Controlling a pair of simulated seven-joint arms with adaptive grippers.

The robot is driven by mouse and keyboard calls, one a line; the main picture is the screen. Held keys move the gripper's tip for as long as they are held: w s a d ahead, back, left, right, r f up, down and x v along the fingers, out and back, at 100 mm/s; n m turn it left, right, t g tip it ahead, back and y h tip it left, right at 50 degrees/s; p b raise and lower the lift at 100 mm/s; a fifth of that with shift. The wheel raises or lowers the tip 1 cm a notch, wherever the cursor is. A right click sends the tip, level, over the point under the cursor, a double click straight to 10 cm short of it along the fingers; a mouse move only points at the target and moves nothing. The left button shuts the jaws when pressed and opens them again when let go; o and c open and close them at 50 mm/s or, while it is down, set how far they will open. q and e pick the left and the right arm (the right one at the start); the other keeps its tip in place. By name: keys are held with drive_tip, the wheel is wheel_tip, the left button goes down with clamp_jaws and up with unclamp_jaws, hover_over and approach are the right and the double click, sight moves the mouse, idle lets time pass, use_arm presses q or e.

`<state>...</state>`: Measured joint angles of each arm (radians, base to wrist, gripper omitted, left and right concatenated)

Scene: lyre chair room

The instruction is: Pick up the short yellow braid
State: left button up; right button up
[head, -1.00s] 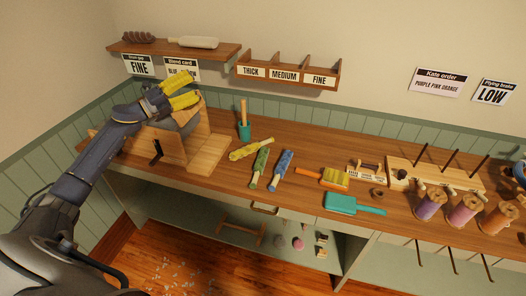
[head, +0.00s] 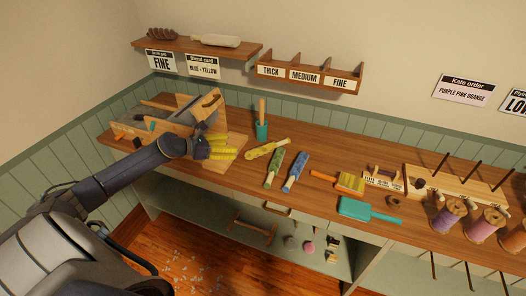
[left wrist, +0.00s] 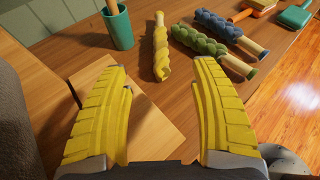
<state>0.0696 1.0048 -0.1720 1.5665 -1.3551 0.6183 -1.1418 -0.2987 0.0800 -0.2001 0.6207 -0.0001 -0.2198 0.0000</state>
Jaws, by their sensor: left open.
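The short yellow braid (head: 266,149) lies on the wooden bench, with a pale wooden end showing. In the left wrist view the yellow braid (left wrist: 161,52) lies just ahead of the fingertips, roughly between them and apart from both. My left gripper (head: 234,148) has yellow fingers and sits to the left of the braid, over a pale wooden board. In the left wrist view the left gripper (left wrist: 160,80) is open with nothing between its fingers. My right gripper is not in view.
A green braid (head: 273,168) and a blue braid (head: 294,171) lie right of the yellow one. A teal cup (head: 262,131) with a wooden handle stands behind it. A wooden box (head: 203,110) stands to the left. An orange brush (head: 349,182) and teal scoop (head: 366,210) lie further right.

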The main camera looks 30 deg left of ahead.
use_arm(q)
drive_tip(key=shift+s+a+f, duration=0.1)
drive_tip(key=shift+f, duration=0.45)
approach(264, 148)
drive_tip(key=shift+y, duration=0.3)
drive_tip(key=x, duration=0.2)
drive_tip(key=a+x, duration=0.1)
drive_tip(key=x, duration=0.2)
drive_tip(key=shift+w+d+f, duration=0.1)
drive_tip(key=shift+w+f, duration=0.2)
drive_tip(key=shift+w, duration=0.05)
drive_tip(key=shift+x, duration=2.8)
drive_tip(key=shift+s+d+m, duration=0.15)
drive_tip(key=shift+m, duration=0.15)
clamp_jaws()
